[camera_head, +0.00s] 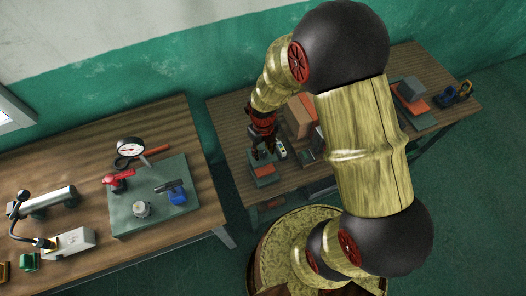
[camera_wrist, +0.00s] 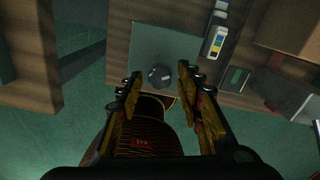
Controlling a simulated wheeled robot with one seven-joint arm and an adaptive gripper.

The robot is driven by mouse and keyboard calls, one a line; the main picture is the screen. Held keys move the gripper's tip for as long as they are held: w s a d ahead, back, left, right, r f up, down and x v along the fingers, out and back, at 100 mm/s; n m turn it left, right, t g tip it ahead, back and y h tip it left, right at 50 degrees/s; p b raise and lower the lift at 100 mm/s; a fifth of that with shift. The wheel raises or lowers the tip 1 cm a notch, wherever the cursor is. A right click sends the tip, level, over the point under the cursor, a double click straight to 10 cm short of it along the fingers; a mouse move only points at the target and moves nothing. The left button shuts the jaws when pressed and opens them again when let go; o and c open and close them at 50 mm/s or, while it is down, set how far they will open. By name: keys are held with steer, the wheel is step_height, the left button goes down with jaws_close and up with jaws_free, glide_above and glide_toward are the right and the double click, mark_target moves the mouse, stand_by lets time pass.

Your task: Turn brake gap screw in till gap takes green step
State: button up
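A dark round knob with a pale mark, seemingly the brake gap screw (camera_wrist: 160,75), sits by the edge of a grey-green plate (camera_wrist: 150,40) in the wrist view. My gripper (camera_wrist: 159,82) is open, its two fingers apart on either side of the knob, with visible space between. I cannot tell how high the fingertips are above it. A small white step gauge with coloured bands (camera_wrist: 216,42) lies to the right of the plate. In the head view my gripper (camera_head: 262,146) is over the middle bench, above a reddish block (camera_head: 264,170). The brake gap itself is not clear.
The bench (camera_wrist: 118,20) has its front edge close to the knob. A brown box (camera_wrist: 285,25) and a small dark green item (camera_wrist: 235,78) stand to the right. In the head view, another bench (camera_head: 85,130) at left holds a dial gauge (camera_head: 130,150) and several tools.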

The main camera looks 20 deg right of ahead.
steer(key=shift+r+p, duration=1.65)
steer(key=shift+r, duration=0.85)
